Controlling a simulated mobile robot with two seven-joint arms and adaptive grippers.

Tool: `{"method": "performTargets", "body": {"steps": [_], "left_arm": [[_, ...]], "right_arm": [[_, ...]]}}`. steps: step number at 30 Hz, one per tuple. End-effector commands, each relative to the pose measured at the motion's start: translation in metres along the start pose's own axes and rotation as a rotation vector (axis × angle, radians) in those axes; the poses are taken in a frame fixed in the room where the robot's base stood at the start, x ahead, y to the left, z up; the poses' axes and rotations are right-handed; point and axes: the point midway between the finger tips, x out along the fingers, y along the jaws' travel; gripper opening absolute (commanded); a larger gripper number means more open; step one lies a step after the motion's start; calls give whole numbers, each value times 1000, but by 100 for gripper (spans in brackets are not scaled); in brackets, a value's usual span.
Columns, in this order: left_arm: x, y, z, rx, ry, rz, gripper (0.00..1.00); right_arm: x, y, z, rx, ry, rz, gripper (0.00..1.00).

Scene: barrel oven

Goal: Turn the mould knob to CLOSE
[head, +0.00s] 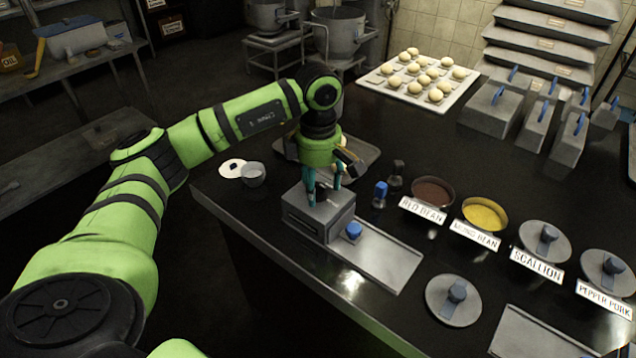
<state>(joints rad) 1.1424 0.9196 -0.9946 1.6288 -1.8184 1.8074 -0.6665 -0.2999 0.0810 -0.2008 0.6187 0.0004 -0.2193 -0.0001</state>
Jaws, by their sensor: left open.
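The mould looks like a grey box (305,222) at the near left part of the dark counter, with a flat metal plate (385,258) reaching out to its right. A blue knob (353,230) sits at the box's right side, by the plate. Any OPEN or CLOSE marking is too small to read. My left gripper (323,188) points down over the top of the box, its teal fingers open and apart. A small grey part shows between the fingertips; I cannot tell whether they touch it. The blue knob is to the right of and below the fingers. My right gripper is not in view.
A blue-topped bottle (380,194) and a dark shaker stand close right of the gripper. Labelled filling bowls (485,214) and lidded pots (545,240) line the right. A bun tray (418,82) is behind.

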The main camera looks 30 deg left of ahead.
Motion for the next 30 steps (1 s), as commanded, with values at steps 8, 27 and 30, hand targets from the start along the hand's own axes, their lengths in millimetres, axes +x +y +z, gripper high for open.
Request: {"method": "performTargets", "body": {"steps": [8,27,30], "left_arm": [[-46,1,1,-1,-4,6,64],[-119,0,0,0,-1,0,64],[-118,0,0,0,0,0,64]], "right_arm": [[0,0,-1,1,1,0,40],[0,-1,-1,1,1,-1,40],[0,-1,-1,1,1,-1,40]]}}
